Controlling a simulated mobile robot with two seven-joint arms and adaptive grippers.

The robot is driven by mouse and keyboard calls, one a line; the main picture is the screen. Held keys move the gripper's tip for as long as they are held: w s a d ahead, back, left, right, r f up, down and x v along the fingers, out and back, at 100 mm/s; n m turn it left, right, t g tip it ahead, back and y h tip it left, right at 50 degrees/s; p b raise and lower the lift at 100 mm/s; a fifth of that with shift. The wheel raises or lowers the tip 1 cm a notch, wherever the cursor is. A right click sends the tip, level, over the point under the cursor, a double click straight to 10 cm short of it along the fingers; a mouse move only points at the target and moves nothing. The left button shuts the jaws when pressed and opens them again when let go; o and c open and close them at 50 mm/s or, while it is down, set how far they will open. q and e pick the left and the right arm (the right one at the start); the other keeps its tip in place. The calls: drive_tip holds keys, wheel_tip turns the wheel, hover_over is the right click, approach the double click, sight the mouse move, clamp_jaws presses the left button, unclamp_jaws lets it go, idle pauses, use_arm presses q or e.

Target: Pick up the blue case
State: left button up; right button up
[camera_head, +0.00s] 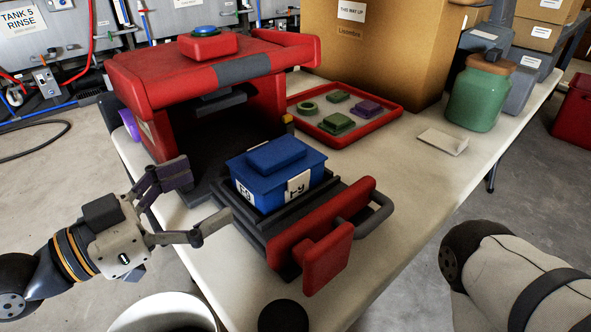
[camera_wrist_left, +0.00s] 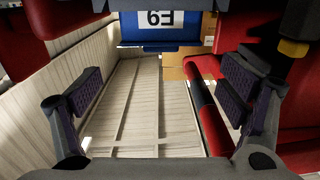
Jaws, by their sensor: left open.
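The blue case (camera_head: 277,172) has a raised lid and white labels with dark lettering. It sits upright in a dark holder on the pulled-out drawer (camera_head: 241,213) of a red machine (camera_head: 213,85). My left gripper (camera_head: 193,200) is open and empty, to the left of the case and apart from it. In the left wrist view the case (camera_wrist_left: 160,28) shows at the top, beyond the two spread fingers (camera_wrist_left: 162,100), with its label upside down. My right arm shows at the lower right of the head view, but its gripper is out of frame.
The drawer's red front (camera_head: 319,222) with a dark handle is right of the case. A red tray (camera_head: 380,134) with green and purple pieces, a cardboard box (camera_head: 385,50) and a green jar (camera_head: 478,97) stand behind. The table's right side (camera_head: 400,190) is mostly clear.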

sight(254, 165)
use_arm(q)
drive_tip(key=x, duration=1.1)
drive_tip(key=shift+b, duration=0.35)
drive_tip(key=c, duration=1.4)
